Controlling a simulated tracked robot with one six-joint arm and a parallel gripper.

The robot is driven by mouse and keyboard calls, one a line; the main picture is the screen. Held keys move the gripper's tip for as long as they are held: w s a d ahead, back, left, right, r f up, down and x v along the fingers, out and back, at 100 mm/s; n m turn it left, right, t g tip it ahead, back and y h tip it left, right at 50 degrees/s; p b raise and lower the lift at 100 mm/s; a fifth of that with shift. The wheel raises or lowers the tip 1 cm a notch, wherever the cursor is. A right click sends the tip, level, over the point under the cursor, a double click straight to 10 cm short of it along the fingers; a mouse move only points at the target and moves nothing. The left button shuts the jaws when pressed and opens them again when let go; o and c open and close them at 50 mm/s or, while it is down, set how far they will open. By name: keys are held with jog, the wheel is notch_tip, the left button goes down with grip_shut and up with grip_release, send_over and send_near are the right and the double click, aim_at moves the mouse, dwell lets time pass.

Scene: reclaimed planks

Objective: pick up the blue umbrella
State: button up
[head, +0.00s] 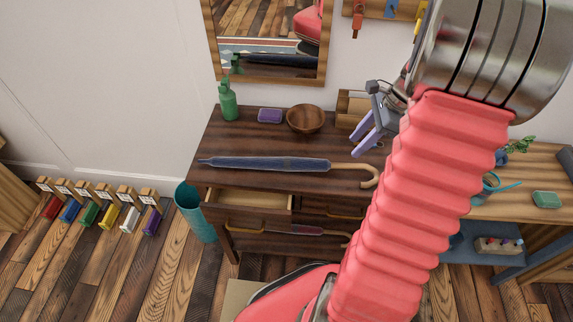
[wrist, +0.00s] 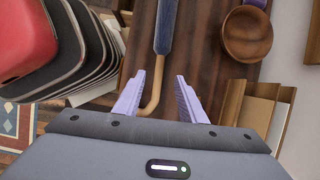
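The blue umbrella (head: 265,164) lies closed across the dark wooden dresser top, its tip to the left and its curved wooden handle to the right. In the wrist view, its blue canopy (wrist: 164,28) runs up from between my fingers, and the wooden handle passes below, partly beside the left finger. My gripper (head: 358,143) has two lavender fingers, spread apart and empty. It hangs near the handle end of the umbrella. In the wrist view, the gripper (wrist: 160,76) frames the handle, but I cannot tell its height above it.
A wooden organizer (wrist: 252,108) is right of my gripper. The dresser's upper left drawer (head: 247,199) is open. A teal bin (head: 196,212) stands left of the dresser.

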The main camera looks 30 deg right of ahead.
send_over(337, 164)
jog(key=s+d, duration=0.1)
jog(key=d, duration=0.1)
jog(key=shift+s+d+f, duration=0.1)
jog(key=shift+f, duration=1.15)
jog(key=shift+s+d+f, duration=0.1)
jog(key=shift+f, duration=1.15)
jog(key=shift+a+x, duration=0.2)
jog(key=shift+x, duration=2.4)
jog(key=shift+r, duration=0.1)
grip_shut()
